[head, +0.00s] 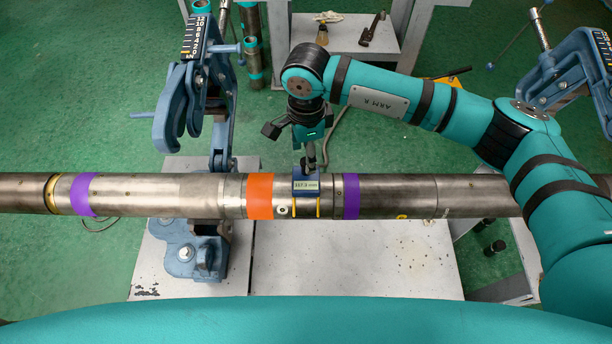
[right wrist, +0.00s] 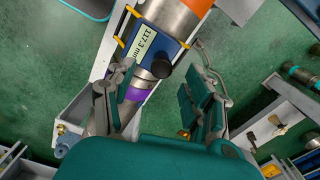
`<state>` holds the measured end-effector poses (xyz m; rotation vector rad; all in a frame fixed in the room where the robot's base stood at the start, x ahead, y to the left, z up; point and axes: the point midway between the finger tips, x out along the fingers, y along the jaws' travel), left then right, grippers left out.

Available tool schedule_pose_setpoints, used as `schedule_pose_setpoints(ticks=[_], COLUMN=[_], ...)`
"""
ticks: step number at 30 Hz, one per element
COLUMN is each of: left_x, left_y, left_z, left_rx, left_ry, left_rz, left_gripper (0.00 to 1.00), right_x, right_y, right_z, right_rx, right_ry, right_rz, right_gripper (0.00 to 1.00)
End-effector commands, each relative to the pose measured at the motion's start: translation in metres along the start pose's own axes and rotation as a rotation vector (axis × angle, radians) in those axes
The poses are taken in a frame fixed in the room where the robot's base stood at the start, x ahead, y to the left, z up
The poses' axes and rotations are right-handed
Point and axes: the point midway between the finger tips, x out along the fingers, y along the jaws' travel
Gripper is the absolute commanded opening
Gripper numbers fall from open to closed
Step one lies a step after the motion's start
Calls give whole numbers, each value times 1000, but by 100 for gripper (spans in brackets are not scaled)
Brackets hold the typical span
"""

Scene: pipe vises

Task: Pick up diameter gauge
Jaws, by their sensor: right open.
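The diameter gauge (head: 306,184) is a small dark blue box with a lit display, yellow legs and a dark knob on top. It sits on the steel pipe (head: 210,190), just right of the orange band. In the right wrist view the gauge (right wrist: 153,45) reads about 117.3 mm, and its knob shows near the gap between my fingers. My right gripper (head: 309,160) is above and just behind the gauge. In the right wrist view the gripper (right wrist: 158,76) has its fingers wide apart, with nothing held between them. My left gripper is not in view.
A blue pipe vise (head: 200,110) stands open at left, and another (head: 575,80) is at upper right. The pipe lies across the whole view over grey stands (head: 370,260). A white bench (head: 345,35) with tools stands at the back. Green floor is clear at upper left.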

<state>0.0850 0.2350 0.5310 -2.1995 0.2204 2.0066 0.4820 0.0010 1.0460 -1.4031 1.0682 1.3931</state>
Motion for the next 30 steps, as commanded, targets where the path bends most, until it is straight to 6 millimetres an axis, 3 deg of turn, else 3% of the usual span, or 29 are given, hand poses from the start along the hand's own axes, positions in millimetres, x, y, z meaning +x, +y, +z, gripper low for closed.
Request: schedule_pose_setpoints(ticks=[8,13,20,30], left_x=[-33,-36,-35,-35], left_y=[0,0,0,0], left_z=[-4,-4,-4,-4], left_rx=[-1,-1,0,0], left_ry=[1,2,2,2], left_rz=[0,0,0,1], left_gripper=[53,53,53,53], right_x=[29,50,53,53], right_y=[0,-2,-2,-2], right_z=[4,4,3,3], right_rx=[0,0,-1,-1], right_ry=[0,-1,-1,-1], right_rz=[7,2,0,0], right_gripper=[53,53,53,11])
